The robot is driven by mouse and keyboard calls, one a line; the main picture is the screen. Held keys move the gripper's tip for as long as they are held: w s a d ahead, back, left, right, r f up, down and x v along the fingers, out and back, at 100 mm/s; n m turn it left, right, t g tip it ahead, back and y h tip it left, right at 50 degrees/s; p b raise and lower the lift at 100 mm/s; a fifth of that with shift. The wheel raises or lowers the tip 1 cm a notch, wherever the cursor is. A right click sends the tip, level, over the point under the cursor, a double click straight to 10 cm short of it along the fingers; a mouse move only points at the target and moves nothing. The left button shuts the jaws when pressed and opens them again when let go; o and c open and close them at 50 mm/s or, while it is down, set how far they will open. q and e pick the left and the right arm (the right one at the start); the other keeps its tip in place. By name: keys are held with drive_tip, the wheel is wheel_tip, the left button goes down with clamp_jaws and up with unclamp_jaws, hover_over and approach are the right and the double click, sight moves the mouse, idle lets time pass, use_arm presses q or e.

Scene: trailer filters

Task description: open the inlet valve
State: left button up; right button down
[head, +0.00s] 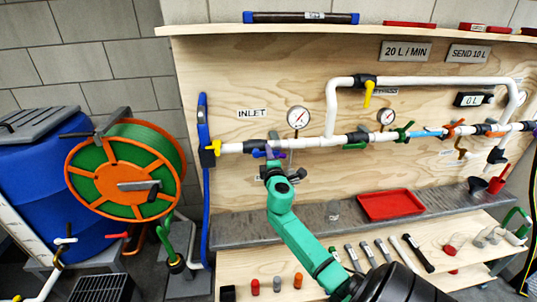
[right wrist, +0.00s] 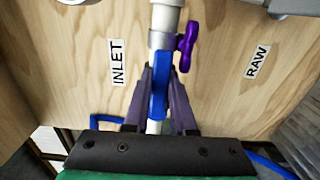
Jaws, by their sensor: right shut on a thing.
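The inlet valve's blue handle (right wrist: 160,88) lies in line with the white pipe (right wrist: 165,18) in the right wrist view, near the INLET label (right wrist: 118,62). My right gripper (right wrist: 159,78) is shut on this handle, with one dark finger on each side of it. In the head view my right gripper (head: 270,162) reaches up to the pipe just below and right of the INLET label (head: 252,113), and largely hides the handle. A purple handle (right wrist: 186,45) sits close beside the blue one. My left gripper is not in view.
A pressure gauge (head: 298,117) and a yellow-handled bypass valve (head: 369,92) are on the board above right. A RAW label (right wrist: 257,61) is right of the pipe in the wrist view. A red tray (head: 390,205) lies on the grey ledge. A hose reel (head: 112,178) stands left.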

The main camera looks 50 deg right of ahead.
drive_tip(key=c, duration=0.7)
unclamp_jaws()
drive_tip(key=shift+c, duration=0.2)
drive_tip(key=b+v, duration=0.2)
drive_tip(key=v, duration=1.2)
drive_tip(key=shift+s+a, duration=0.2)
drive_tip(key=shift+a, duration=0.05)
